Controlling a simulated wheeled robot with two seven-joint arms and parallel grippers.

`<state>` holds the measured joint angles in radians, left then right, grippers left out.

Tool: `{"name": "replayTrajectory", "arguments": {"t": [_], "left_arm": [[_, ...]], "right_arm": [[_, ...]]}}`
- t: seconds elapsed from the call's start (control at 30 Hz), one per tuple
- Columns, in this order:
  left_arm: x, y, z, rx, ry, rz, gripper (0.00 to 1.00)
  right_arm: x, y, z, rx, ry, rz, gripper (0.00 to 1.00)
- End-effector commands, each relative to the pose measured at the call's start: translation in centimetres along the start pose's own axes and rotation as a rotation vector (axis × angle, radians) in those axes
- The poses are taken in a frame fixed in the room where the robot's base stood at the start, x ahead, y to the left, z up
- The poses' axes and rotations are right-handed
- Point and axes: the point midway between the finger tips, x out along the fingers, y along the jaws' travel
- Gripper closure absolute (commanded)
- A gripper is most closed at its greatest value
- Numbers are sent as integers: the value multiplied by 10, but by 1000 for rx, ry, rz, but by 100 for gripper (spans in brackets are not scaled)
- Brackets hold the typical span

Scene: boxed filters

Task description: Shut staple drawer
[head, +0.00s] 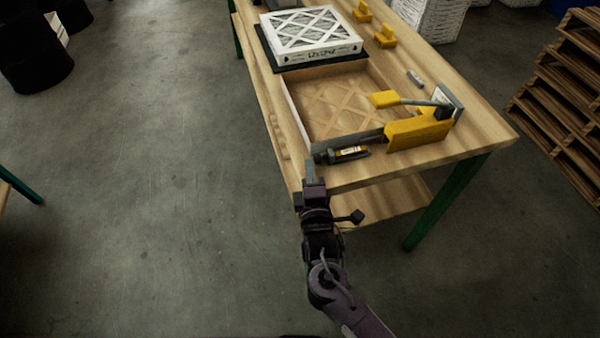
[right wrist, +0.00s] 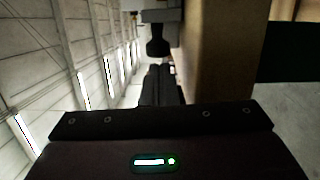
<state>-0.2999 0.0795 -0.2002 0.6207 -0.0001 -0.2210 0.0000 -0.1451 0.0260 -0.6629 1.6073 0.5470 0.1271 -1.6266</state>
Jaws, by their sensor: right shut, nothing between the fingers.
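A yellow stapler (head: 418,132) with a grey lever lies on the near right part of the workbench. Its dark staple drawer (head: 350,152) sticks out to the left, with an orange and white strip of label on it. My right gripper (head: 310,170) is shut and empty at the bench's near edge, close to the left end of the drawer. Whether they touch cannot be told. In the right wrist view the closed fingers (right wrist: 160,85) point toward a dark knob-like part that I cannot identify for sure. My left gripper is out of view.
An open shallow box (head: 340,98) with a lattice inside lies behind the stapler on the wooden workbench (head: 485,125). A boxed white filter (head: 312,35) lies on a black mat farther back. Yellow blocks (head: 385,37) stand at the far right. Wooden pallets (head: 565,85) stand to the right.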

Motion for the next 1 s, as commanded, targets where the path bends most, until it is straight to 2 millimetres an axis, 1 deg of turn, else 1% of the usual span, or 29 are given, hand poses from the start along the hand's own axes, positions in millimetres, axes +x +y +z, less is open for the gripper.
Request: {"name": "replayTrajectory", "arguments": {"t": [0.37, 0.47, 0.57, 0.7, 0.8, 0.9, 1.0], "left_arm": [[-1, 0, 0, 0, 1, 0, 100], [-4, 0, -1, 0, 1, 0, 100], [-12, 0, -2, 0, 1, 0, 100], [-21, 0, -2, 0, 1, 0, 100], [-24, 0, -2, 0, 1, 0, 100], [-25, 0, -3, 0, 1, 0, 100], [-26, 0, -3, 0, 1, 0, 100]], "right_arm": [[0, 0, 2, 0, 1, 0, 100], [2, 0, 10, -4, 1, 0, 100], [6, 1, 32, -7, -1, 0, 100], [15, -1, 73, -10, -1, 1, 100], [20, -3, 101, -8, -1, 1, 100], [25, -6, 123, -6, 1, 1, 100], [28, -6, 137, -3, 0, 1, 100]]}}
